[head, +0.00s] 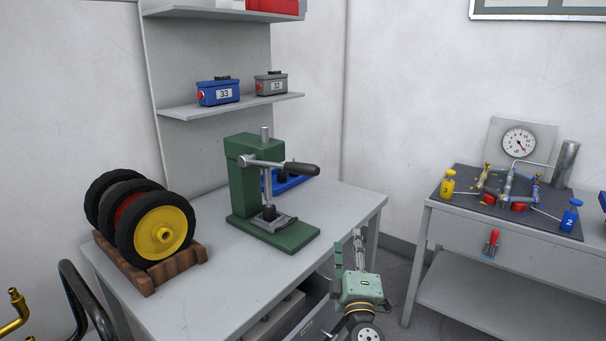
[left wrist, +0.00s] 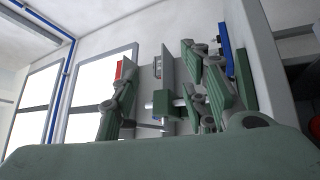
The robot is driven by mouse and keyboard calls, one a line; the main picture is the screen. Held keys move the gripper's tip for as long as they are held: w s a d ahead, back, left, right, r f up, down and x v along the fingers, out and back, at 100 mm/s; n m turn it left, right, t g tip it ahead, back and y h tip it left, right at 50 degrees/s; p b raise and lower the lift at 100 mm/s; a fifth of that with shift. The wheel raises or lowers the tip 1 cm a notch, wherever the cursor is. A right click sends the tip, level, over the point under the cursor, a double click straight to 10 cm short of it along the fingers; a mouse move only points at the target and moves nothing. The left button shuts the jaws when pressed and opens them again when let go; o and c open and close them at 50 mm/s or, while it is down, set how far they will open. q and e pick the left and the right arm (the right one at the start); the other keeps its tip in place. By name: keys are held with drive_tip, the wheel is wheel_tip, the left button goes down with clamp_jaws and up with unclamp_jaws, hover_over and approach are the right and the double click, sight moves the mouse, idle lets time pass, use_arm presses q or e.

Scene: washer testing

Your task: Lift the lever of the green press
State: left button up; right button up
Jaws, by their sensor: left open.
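The green press (head: 245,180) stands on the grey table. Its lever (head: 268,163) is a grey bar with a black handle grip (head: 302,169), and it points right, nearly level and tilting slightly down. My left gripper (head: 348,250) is at the table's front right edge, below and to the right of the lever grip and apart from it. Its fingers point up, open, with nothing visible between them. In the left wrist view, the fingers spread in front of the partly hidden press (left wrist: 162,103). My right gripper is in neither view.
A wooden rack (head: 150,270) with several wheels stands left of the press. A blue object (head: 290,180) sits behind the press. A shelf (head: 230,106) above holds a blue box (head: 218,93) and a grey box (head: 271,84). A second table (head: 440,200) with a gauge is at right.

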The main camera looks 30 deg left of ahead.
use_arm(q)
drive_tip(key=s+a+r+n+g+y, duration=0.2)
drive_tip(key=a+r+n+g+y, duration=0.15)
drive_tip(key=r+n, duration=0.4)
drive_tip(key=n+g+y, duration=0.2)
drive_tip(key=n+g, duration=0.1)
drive_tip(key=n, duration=0.3)
approach(301, 170)
drive_tip(key=w+a, duration=0.2)
drive_tip(key=shift+w+a, duration=0.25)
drive_tip(key=shift+a, duration=0.15)
drive_tip(key=shift+w+a+r+n, duration=0.15)
drive_tip(key=shift+a+r+n, duration=0.1)
drive_tip(key=shift+a, duration=0.05)
drive_tip(key=p+x, duration=0.1)
drive_tip(key=x, duration=0.5)
drive_tip(key=shift+w+a+f, duration=0.1)
drive_tip(key=shift+w+a, duration=0.3)
drive_tip(key=shift+a, duration=0.05)
clamp_jaws()
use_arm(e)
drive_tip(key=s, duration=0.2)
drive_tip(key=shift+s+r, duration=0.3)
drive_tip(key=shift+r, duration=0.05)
